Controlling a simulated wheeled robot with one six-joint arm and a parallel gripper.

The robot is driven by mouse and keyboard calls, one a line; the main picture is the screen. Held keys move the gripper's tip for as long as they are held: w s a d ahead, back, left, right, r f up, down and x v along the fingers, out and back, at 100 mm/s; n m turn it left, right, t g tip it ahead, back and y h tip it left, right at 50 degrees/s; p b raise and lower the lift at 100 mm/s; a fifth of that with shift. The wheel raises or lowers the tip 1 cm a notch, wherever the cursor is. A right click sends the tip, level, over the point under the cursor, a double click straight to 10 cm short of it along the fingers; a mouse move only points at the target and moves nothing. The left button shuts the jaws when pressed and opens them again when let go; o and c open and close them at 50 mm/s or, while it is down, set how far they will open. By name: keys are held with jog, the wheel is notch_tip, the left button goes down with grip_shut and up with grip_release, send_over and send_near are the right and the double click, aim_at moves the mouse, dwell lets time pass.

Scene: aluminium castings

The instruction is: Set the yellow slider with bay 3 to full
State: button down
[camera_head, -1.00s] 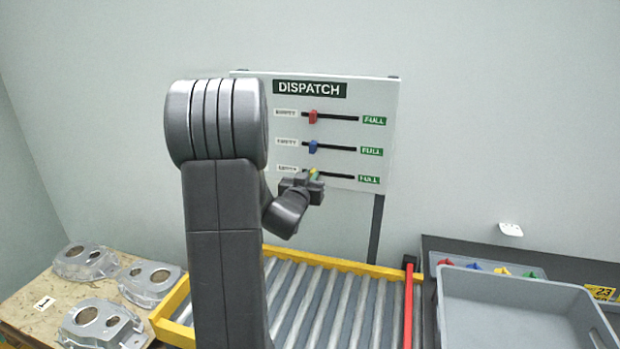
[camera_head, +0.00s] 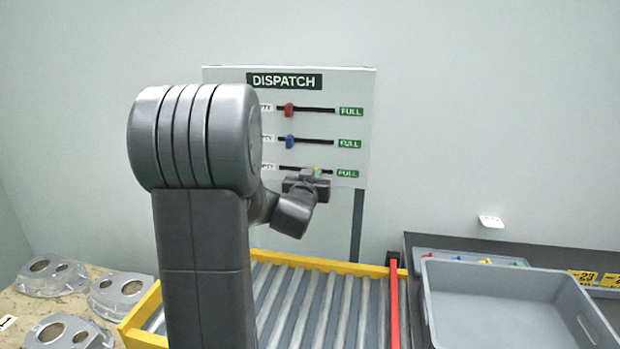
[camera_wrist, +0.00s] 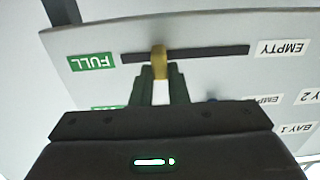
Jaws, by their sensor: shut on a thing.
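The grey dispatch board (camera_head: 350,90) stands against the wall with three slots running from EMPTY on the left to FULL on the right. The yellow slider (camera_head: 317,169) is in the lowest slot, past its middle toward FULL. In the wrist view, which is upside down, the yellow slider (camera_wrist: 159,60) is nearer the green FULL label (camera_wrist: 93,62), with a short stretch of dark slot between them. My gripper (camera_head: 314,174) is shut on the yellow slider; its fingers close around the knob in the wrist view (camera_wrist: 161,76).
The red slider (camera_head: 289,110) and blue slider (camera_head: 290,142) sit toward EMPTY in the upper slots. Below are a roller conveyor (camera_head: 325,308), a grey crate (camera_head: 510,266) at right and several castings (camera_head: 62,332) at left. My arm hides part of the board's left side.

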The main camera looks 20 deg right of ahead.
jog(key=c, duration=1.8)
grip_release()
jog(key=shift+d, duration=0.1)
jog(key=o, duration=0.4)
jog(key=shift+s+d, duration=0.15)
jog(key=shift+d, duration=0.05)
jog(key=shift+a, duration=0.15)
jog(key=b+v, duration=0.2)
jog(key=v, duration=1.1)
jog(key=shift+s+a, duration=0.25)
jog(key=shift+s, duration=0.05)
jog(key=p+x, duration=0.2)
jog(key=x, duration=1.2)
